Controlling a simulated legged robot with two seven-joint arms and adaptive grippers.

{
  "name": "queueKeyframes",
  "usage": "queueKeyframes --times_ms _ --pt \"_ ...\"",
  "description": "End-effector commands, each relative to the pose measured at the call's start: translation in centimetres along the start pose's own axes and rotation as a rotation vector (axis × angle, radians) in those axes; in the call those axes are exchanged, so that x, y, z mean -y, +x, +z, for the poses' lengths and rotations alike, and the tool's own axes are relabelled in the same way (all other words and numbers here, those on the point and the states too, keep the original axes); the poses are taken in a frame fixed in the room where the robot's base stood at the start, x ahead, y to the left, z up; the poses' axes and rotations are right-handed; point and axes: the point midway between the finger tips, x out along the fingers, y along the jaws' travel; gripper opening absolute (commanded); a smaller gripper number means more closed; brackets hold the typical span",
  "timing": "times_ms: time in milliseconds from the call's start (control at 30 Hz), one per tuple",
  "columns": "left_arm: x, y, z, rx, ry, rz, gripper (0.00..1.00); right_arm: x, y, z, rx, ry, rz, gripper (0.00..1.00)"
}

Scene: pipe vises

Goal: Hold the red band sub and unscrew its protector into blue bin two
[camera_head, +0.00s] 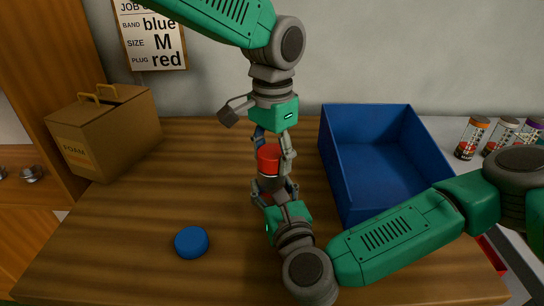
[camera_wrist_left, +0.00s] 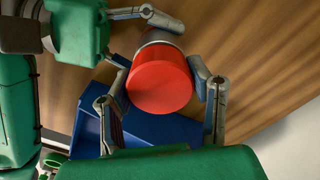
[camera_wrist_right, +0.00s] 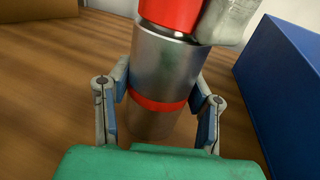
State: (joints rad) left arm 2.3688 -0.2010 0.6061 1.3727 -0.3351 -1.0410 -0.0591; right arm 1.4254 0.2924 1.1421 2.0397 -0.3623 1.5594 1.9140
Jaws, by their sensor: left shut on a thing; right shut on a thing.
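The red band sub, a silver cylinder with a red band (camera_wrist_right: 160,104), stands roughly upright mid-table. Its body also shows in the head view (camera_head: 269,183). A red protector (camera_head: 268,156) sits on its top end; it fills the middle of the left wrist view (camera_wrist_left: 160,84). My left gripper (camera_head: 272,152), coming from above, is shut on the protector. My right gripper (camera_head: 272,190), low in front, is shut on the sub's silver body near the band.
A loose blue cap (camera_head: 191,242) lies at the front left of the table (camera_head: 120,260). A brown foam box (camera_head: 112,132) stands at the back left. Several bottles (camera_head: 472,138) stand at the right. A job sign (camera_head: 150,35) hangs on the wall.

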Motion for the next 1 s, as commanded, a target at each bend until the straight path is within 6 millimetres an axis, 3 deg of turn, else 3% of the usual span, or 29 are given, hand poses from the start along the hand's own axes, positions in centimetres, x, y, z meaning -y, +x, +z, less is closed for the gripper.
queueKeyframes --times_ms 667,1000 --pt "-0.3 -0.2 0.2 -0.003 0.003 0.001 0.12 -0.1 0.0 0.0 0.0 0.001 0.003 0.0" --pt "-0.4 -1.3 0.2 -0.004 0.003 0.001 0.12 -0.1 0.0 0.0 0.0 0.0 0.001 0.0"
